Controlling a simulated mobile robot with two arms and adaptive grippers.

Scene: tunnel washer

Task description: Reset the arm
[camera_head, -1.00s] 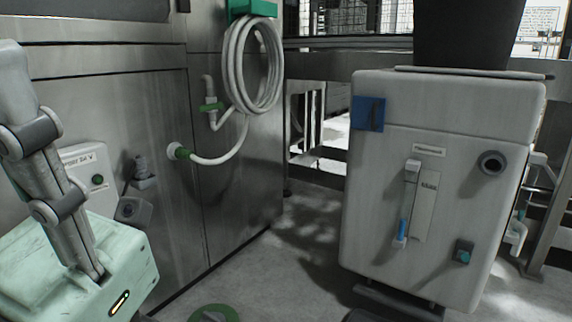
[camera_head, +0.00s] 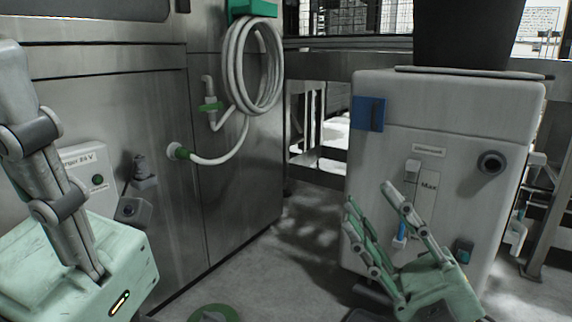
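My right gripper (camera_head: 367,193) is at the lower right, in front of the white cabinet (camera_head: 400,150). Its green body is at the bottom and its two jointed fingers point up and left. The fingers stand apart with nothing between them, so it is open and empty. Part of my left gripper (camera_head: 60,195) is large and close at the left edge: a pale green body with a lit slot and a grey jointed finger pointing up. Its fingertips are out of frame, so its opening cannot be told.
A steel machine wall (camera_head: 240,170) at the left carries a coiled white hose (camera_head: 236,70) and a control plate (camera_head: 90,160). The white cabinet has a blue latch (camera_head: 367,114) and a black bin (camera_head: 465,35) on top.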

